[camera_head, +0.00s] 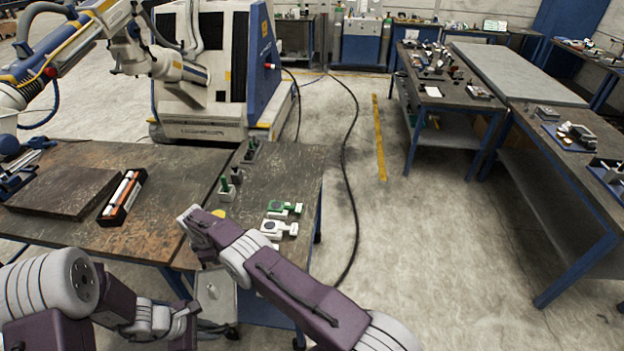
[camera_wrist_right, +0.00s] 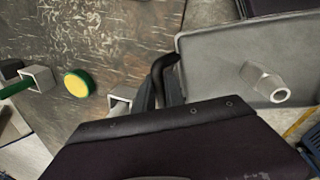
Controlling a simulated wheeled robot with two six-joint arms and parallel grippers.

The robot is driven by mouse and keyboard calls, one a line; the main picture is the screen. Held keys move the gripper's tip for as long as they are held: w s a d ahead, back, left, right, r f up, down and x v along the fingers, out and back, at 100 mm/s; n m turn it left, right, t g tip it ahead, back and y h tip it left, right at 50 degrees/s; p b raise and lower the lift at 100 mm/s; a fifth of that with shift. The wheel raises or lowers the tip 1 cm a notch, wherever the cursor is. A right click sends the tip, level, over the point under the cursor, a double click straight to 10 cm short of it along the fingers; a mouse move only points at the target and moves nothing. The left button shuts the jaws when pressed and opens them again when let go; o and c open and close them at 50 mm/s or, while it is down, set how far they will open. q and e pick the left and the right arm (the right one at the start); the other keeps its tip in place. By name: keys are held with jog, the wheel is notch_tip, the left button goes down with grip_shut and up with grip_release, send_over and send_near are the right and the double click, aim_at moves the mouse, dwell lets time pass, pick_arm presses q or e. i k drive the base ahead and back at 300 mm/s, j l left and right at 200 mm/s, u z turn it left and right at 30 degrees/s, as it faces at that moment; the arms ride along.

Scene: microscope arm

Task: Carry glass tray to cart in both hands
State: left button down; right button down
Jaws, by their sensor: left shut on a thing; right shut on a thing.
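My left gripper (camera_head: 194,312) is shut on the tray's near left side, partly hidden. The cart (camera_head: 290,172) has a dark scuffed top and casters.
Small parts stand on the cart, including a green-topped block (camera_head: 226,190), a green-and-white fixture (camera_head: 285,208), a white fixture (camera_head: 272,229) and a yellow disc (camera_wrist_right: 78,83). A workbench (camera_head: 160,170) adjoins at left. Open floor (camera_head: 430,250) and a black cable (camera_head: 347,150) lie right.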

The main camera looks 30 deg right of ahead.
aim_at(294, 177)
jog(key=l+u, duration=0.1)
jog(key=l, duration=0.55)
jog(key=l+u, duration=0.1)
jog(key=l, duration=0.5)
jog(key=l+u, duration=0.15)
jog(key=l, duration=0.5)
jog(key=k+l+u, duration=0.1)
jog(key=l, duration=0.5)
jog(key=k+l+u, duration=0.1)
jog(key=l, duration=0.5)
jog(key=i+l, duration=0.15)
jog(key=l, duration=0.2)
jog(key=i+l+u, duration=0.15)
jog(key=l, duration=0.15)
jog(key=i+l, duration=0.1)
jog(key=l, duration=0.25)
jog(key=i+l+u, duration=0.1)
jog(key=l, duration=0.25)
jog(key=i, duration=0.75)
